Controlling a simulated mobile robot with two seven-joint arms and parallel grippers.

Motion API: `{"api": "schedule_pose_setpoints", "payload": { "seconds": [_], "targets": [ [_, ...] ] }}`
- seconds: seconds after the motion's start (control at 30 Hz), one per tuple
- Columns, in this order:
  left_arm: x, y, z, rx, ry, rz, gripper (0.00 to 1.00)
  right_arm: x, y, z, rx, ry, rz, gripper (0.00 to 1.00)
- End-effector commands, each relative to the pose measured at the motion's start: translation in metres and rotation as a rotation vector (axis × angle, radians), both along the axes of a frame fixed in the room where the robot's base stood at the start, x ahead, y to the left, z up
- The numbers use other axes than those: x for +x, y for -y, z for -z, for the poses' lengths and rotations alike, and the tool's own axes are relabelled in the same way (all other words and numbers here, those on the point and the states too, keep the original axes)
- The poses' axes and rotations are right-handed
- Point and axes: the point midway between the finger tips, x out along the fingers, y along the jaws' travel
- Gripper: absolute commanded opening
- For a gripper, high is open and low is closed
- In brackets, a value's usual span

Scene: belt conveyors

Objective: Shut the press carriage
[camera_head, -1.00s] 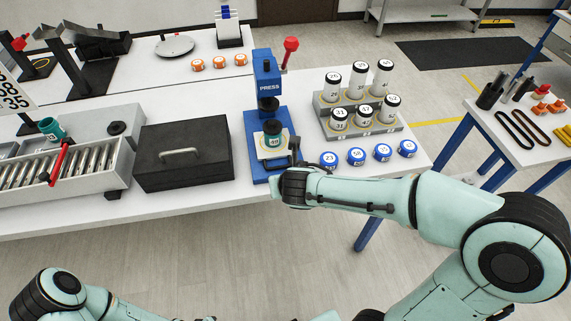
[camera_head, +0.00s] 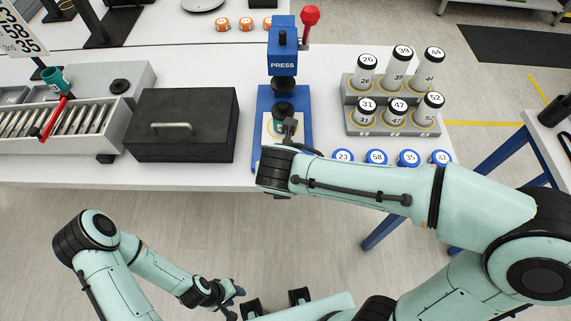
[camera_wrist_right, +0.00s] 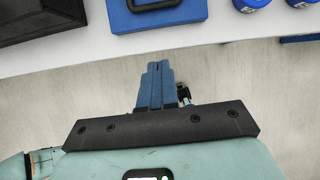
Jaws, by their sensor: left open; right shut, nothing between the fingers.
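The blue press (camera_head: 283,55) stands on the white table, and its base also shows at the top of the right wrist view (camera_wrist_right: 160,18). Its pale carriage plate (camera_head: 268,130) sits low at the front, with a dark-topped teal jar (camera_head: 284,107) on it. My right wrist hides the front of the base. A black handle (camera_wrist_right: 155,4) shows on the blue base. My right gripper (camera_wrist_right: 155,66) is shut and empty, over the floor just short of the table edge in its wrist view. My left gripper (camera_head: 235,302) is open and empty, low over the floor, far from the press.
A black case (camera_head: 182,125) stands left of the press. A stepped grey rack (camera_head: 392,120) of numbered cylinders stands to its right, with several blue-capped pieces (camera_head: 376,158) in front. A roller conveyor (camera_head: 85,118) lies at far left. The floor before the table is free.

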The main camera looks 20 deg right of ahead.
Motion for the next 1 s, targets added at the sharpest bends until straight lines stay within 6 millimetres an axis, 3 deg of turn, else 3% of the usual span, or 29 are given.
{"api": "schedule_pose_setpoints", "payload": {
  "seconds": [0.4, 0.63, 1.0],
  "targets": [
    [-0.013, 0.0, 0.021, 0.0, -0.014, 0.0, 0.43, 0.035, 0.01, 0.081, -0.002, -0.005, 0.001, 0.0],
    [-0.004, 0.0, 0.007, 0.0, -0.005, -0.001, 0.43, 0.067, 0.017, 0.071, 0.001, 0.001, 0.003, 0.0],
    [-0.003, 0.0, 0.005, 0.0, -0.004, 0.0, 0.43, 0.075, 0.02, 0.072, 0.0, 0.0, 0.001, 0.0]
  ]
}}
